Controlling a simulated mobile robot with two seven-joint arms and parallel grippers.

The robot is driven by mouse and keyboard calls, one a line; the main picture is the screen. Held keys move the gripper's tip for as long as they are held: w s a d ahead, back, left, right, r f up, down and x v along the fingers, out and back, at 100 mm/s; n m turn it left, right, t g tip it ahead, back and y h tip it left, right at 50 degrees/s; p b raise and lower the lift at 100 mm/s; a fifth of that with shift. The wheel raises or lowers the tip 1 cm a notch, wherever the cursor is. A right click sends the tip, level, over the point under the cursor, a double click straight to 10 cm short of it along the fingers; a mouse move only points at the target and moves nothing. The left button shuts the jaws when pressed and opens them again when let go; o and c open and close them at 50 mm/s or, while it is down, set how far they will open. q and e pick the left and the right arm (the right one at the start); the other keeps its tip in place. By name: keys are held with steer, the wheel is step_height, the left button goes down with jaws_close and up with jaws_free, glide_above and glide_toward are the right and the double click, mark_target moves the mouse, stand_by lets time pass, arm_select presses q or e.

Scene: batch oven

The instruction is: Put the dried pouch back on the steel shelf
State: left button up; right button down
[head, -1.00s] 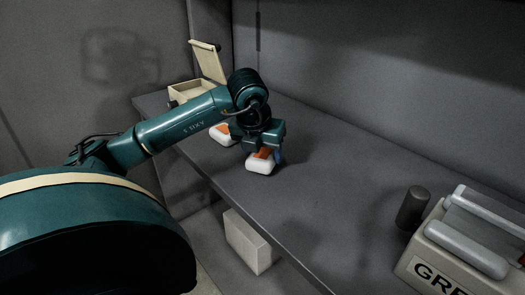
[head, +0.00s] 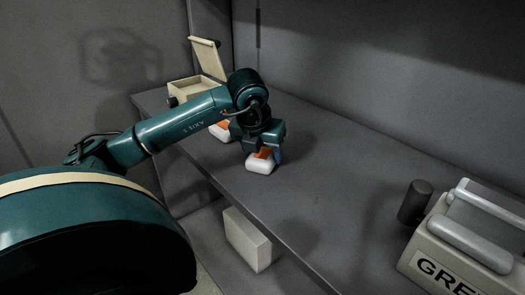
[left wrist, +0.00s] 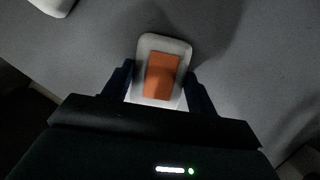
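A white pouch with an orange patch (head: 261,165) is at the front part of the dark steel shelf (head: 330,185); in the left wrist view the pouch (left wrist: 163,77) lies between the two fingers. My left gripper (head: 263,152) points down over it, with the fingers against its sides, shut on it. Whether the pouch rests on the shelf or hangs just above it, I cannot tell. A second white and orange pouch (head: 221,132) lies behind, partly hidden by my arm. My right gripper is not in view.
An open beige box with a raised lid (head: 208,60) stands at the far left end of the shelf. A dark cylinder (head: 415,202) and a labelled grey case (head: 430,262) are at the right. A pale block (head: 248,240) sits below the front edge. The shelf's middle is clear.

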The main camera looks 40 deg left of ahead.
arm_select(q)
steer(key=o, duration=0.5)
steer(key=shift+o, duration=0.2)
